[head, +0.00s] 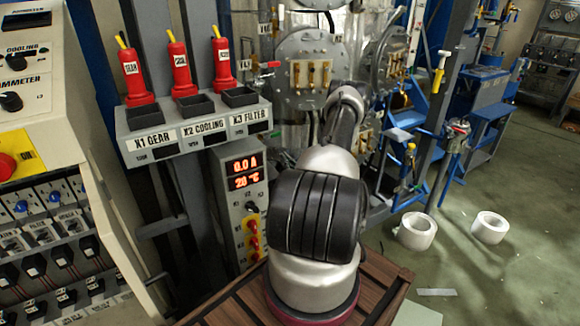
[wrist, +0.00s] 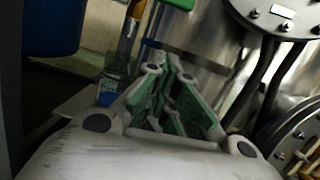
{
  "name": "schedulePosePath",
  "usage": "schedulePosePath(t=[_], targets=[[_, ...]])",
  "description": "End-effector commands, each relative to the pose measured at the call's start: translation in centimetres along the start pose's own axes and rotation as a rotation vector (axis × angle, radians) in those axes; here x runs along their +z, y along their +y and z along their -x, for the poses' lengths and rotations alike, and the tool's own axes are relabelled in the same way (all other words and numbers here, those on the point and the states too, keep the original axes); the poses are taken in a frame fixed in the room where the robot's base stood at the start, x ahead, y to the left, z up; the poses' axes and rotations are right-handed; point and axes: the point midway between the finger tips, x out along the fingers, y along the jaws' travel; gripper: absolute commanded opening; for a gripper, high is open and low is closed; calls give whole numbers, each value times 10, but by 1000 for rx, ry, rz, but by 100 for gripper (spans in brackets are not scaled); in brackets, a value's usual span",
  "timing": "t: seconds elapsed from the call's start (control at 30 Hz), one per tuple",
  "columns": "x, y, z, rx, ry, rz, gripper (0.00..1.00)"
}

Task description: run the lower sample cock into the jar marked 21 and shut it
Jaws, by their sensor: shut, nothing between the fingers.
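My gripper (wrist: 170,88) shows in the wrist view with its two green-padded fingers drawn together and nothing between them. In the head view my own arm hides it. A small clear jar (wrist: 114,84) with a blue patch stands on a pale ledge, left of my fingers and apart from them. Its mark is not readable. I cannot tell whether these belong to the lower sample cock. In the head view I cannot make out the jar.
A steel vessel with a round bolted flange (head: 311,72) stands behind my arm. A dark hose and another flange crowd the right of the wrist view. White rolls (head: 416,231) lie on the open floor at right.

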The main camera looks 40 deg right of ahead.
Motion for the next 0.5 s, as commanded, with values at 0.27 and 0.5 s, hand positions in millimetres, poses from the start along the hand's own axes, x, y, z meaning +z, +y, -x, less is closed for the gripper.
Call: schedulePosePath(t=[0.27,0.5], targets=[[15,0,-45,-1,-1,1,0],[36,0,-50,0,1,0,0]])
